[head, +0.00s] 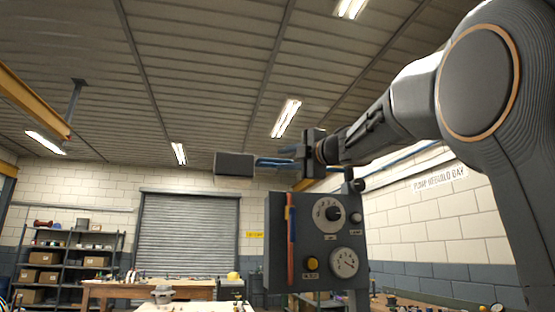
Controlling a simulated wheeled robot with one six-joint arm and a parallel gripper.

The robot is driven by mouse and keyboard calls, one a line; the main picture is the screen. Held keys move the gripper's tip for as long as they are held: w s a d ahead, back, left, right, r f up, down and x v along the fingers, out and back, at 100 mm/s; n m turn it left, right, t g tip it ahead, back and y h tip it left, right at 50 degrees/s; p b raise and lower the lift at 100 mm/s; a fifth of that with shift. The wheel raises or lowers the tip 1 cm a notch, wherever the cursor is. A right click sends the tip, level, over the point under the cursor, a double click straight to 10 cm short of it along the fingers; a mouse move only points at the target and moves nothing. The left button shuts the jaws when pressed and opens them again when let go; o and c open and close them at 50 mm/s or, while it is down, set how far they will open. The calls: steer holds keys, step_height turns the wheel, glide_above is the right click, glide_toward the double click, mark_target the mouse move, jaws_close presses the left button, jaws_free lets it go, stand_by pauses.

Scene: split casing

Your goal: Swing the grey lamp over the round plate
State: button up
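A dark grey box-shaped head (235,164), which may be the grey lamp, hangs in the air left of centre. My gripper (262,162) reaches in from the right, with blue fingers that point left and meet the box's right end in the picture. I cannot tell whether the fingers grip the box, touch it or only overlap it. The gap between the fingers is too small to make out. No round plate can be made out for sure; the work table top is mostly below the picture.
A grey control panel (277,262) with a dial, a gauge and a yellow button stands below my gripper. A wooden bench (190,292), a shelf rack (68,262) and a roller shutter (188,235) are behind. A yellow beam (30,100) crosses the upper left. The air left of the box looks clear.

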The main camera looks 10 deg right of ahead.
mark_target(279, 161)
steer(key=shift+p+x, duration=0.65)
steer(key=shift+x, duration=1.65)
jaws_close()
steer(key=shift+d, duration=0.1)
